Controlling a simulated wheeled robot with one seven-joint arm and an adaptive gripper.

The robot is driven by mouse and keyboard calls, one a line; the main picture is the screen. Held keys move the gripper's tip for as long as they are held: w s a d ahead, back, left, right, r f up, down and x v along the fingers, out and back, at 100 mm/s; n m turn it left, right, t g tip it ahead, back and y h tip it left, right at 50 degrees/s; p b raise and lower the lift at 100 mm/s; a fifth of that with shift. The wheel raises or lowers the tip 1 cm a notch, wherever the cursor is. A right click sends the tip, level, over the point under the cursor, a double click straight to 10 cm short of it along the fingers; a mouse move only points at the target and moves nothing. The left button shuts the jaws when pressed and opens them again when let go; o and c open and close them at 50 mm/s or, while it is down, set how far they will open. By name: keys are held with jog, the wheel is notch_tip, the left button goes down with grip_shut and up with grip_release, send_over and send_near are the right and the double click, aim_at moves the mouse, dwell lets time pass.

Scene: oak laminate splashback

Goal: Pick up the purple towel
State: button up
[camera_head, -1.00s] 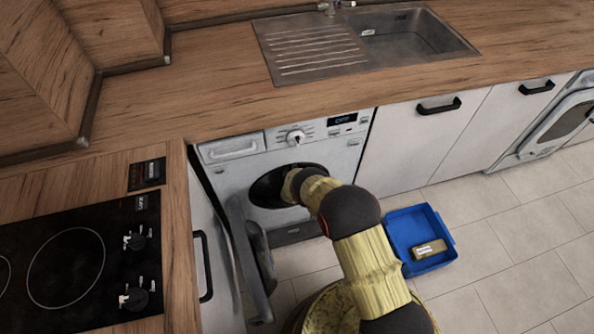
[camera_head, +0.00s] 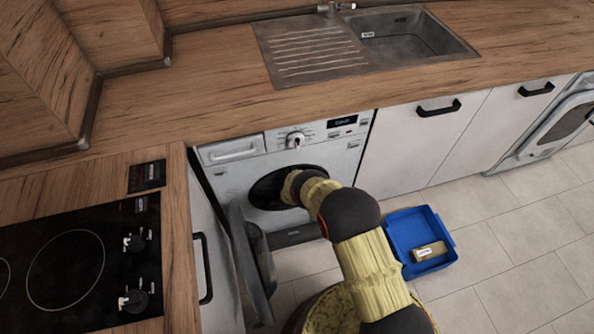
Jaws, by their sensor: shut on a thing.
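The washing machine (camera_head: 228,182) stands under the wooden counter with its round door swung open. My arm reaches down to its dark drum opening (camera_head: 263,192), and my wrist is at that opening. My gripper is hidden beyond my wrist, so its fingers and anything between them do not show. No purple towel is visible. The inside of the drum is dark and partly covered by my arm.
The open washer door (camera_head: 250,262) hangs to the left of my arm. A blue tray (camera_head: 408,228) holding a small labelled block (camera_head: 430,251) is on the tiled floor, right of my arm. A black hob (camera_head: 60,265) is at the left. The floor at the right is clear.

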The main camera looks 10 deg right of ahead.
jog(key=shift+c, duration=1.2)
